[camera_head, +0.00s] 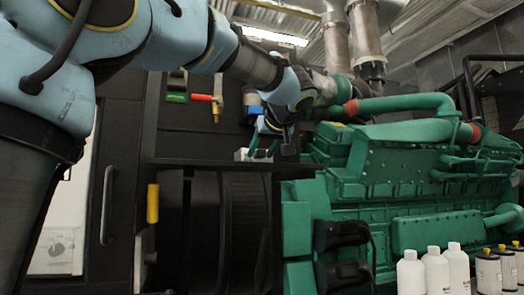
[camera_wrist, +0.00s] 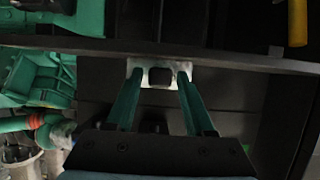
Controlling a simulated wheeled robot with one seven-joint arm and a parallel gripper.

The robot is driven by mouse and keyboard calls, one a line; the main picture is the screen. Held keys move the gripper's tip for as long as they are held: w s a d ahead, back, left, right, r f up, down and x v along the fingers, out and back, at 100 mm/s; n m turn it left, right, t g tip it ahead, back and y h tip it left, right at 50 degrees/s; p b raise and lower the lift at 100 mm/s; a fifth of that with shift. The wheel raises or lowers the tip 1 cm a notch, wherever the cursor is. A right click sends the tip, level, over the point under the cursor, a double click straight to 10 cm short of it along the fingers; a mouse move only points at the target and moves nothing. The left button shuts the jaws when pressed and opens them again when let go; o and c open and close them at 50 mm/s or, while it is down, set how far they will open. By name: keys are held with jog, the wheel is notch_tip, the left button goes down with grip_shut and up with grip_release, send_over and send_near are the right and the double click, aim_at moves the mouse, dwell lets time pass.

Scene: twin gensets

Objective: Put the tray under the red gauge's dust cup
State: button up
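My gripper (camera_head: 275,143) is at a dark ledge above the black housing, left of the green engine. In the wrist view its two green fingers (camera_wrist: 159,76) are apart, with their tips over a small pale metal piece (camera_wrist: 133,66) that has a dark square opening. The piece reaches a little beyond both fingertips; I cannot tell whether they touch it. A small pale block (camera_head: 241,155) with dark tops sits on the ledge beside my gripper in the head view; it may be the same piece. I cannot identify the tray, the red gauge or its dust cup.
The green engine (camera_head: 400,180) fills the right side. A red-handled lever (camera_head: 203,98) is on the dark panel behind.

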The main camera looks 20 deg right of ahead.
jog(key=shift+o, duration=0.6)
jog(key=shift+r, duration=0.2)
jog(key=b+v, duration=0.1)
jog(key=v, duration=1.1)
jog(key=shift+b, duration=0.35)
